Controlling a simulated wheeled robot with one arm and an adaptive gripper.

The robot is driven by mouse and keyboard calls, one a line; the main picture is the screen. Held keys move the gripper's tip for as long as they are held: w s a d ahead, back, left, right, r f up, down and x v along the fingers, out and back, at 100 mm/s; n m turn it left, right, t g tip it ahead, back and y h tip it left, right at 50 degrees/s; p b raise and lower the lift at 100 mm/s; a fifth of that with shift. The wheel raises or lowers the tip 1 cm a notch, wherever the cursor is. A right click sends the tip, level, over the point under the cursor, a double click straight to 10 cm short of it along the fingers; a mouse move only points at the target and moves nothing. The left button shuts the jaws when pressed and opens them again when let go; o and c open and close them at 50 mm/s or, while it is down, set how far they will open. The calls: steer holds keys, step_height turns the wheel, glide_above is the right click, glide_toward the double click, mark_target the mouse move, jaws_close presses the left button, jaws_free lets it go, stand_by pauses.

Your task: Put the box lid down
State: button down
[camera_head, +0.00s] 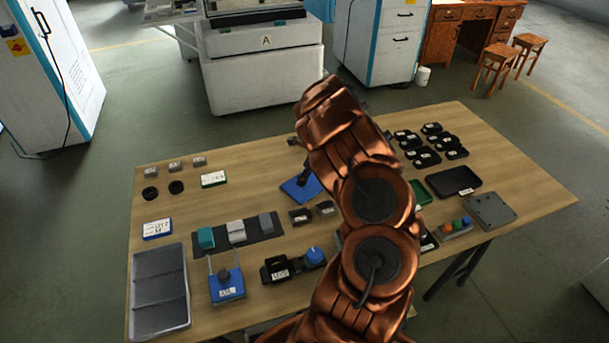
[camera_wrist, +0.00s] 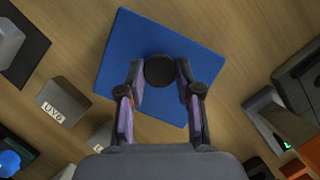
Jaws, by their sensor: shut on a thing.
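The box lid is a flat blue square with a round black knob. It fills the upper middle of the wrist view (camera_wrist: 118,62), turned slightly from the picture's edges. In the head view the lid (camera_head: 293,192) shows left of my arm, partly covered by it. My gripper (camera_wrist: 160,78) has its two fingers on either side of the knob and is shut on the lid. In the head view my gripper (camera_head: 304,178) is mostly hidden behind my arm. I cannot tell whether the lid touches the table or hangs just above it.
The wooden table (camera_head: 265,160) has bare room behind and left of the lid. A dark mat (camera_head: 262,226) with blocks lies left in front. Small labelled black holders (camera_head: 300,216) sit close in front.

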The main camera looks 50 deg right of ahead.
steer(key=shift+f, duration=0.2)
steer(key=c, duration=0.8)
jaws_free()
steer(key=shift+r, duration=0.3)
